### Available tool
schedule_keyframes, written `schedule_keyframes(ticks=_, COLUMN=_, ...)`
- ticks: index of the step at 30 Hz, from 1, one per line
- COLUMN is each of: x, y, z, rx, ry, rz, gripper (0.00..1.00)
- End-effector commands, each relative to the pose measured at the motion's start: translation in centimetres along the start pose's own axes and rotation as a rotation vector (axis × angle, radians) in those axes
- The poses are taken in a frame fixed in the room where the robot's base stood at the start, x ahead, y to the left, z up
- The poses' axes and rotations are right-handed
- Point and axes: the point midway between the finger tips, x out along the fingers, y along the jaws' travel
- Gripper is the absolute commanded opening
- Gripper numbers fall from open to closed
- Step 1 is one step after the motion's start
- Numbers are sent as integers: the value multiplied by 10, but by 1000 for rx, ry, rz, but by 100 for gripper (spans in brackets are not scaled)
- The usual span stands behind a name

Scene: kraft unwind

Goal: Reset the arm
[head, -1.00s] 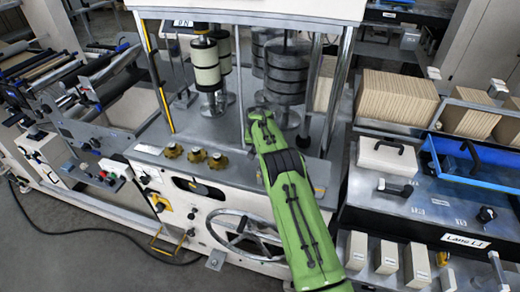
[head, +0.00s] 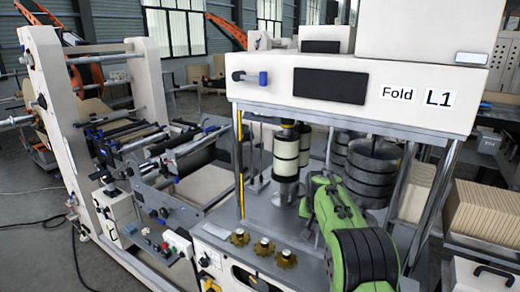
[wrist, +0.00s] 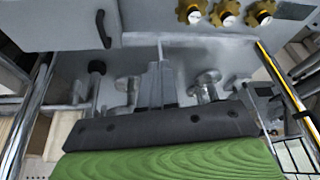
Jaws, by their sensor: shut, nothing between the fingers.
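My green arm (head: 345,235) rises in front of the machine labelled Fold L1 (head: 360,90) in the head view. Its forearm is raised and bent, and my gripper is hidden behind it there. In the wrist view my gripper (wrist: 158,75) shows as grey fingers close together beyond a dark bar and the green housing. It is shut and empty, over the machine's grey deck.
Brass knobs (head: 262,247) line the deck's front edge. Cream rolls (head: 286,155) and dark stacked discs (head: 370,165) stand behind the arm. Metal posts (head: 441,190) frame the bay. Brown board stacks (head: 485,210) are at right. A roller frame (head: 85,100) stands at left.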

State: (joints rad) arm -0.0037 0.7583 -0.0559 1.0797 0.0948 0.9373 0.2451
Motion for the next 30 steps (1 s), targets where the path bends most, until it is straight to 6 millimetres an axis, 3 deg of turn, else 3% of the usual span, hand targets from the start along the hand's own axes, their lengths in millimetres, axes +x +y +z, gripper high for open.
schedule_keyframes(ticks=3, x=-60, y=13, z=36, rx=-44, ry=19, rz=-30, gripper=0)
schedule_keyframes(ticks=6, x=-106, y=26, z=78, rx=-89, ry=32, rz=-54, gripper=0)
schedule_keyframes(ticks=8, x=-128, y=36, z=109, rx=-118, ry=41, rz=-68, gripper=0)
schedule_keyframes(ticks=12, x=-164, y=60, z=193, rx=-188, ry=65, rz=-95, gripper=0)
schedule_keyframes(ticks=15, x=-171, y=78, z=259, rx=-242, ry=83, rz=-110, gripper=0)
schedule_keyframes(ticks=18, x=-166, y=93, z=317, rx=-288, ry=99, rz=-120, gripper=0)
schedule_keyframes(ticks=21, x=-157, y=102, z=355, rx=-321, ry=109, rz=-125, gripper=0)
schedule_keyframes(ticks=24, x=-152, y=106, z=370, rx=-335, ry=111, rz=-126, gripper=0)
schedule_keyframes(ticks=30, x=-152, y=107, z=372, rx=-337, ry=110, rz=-126, gripper=0)
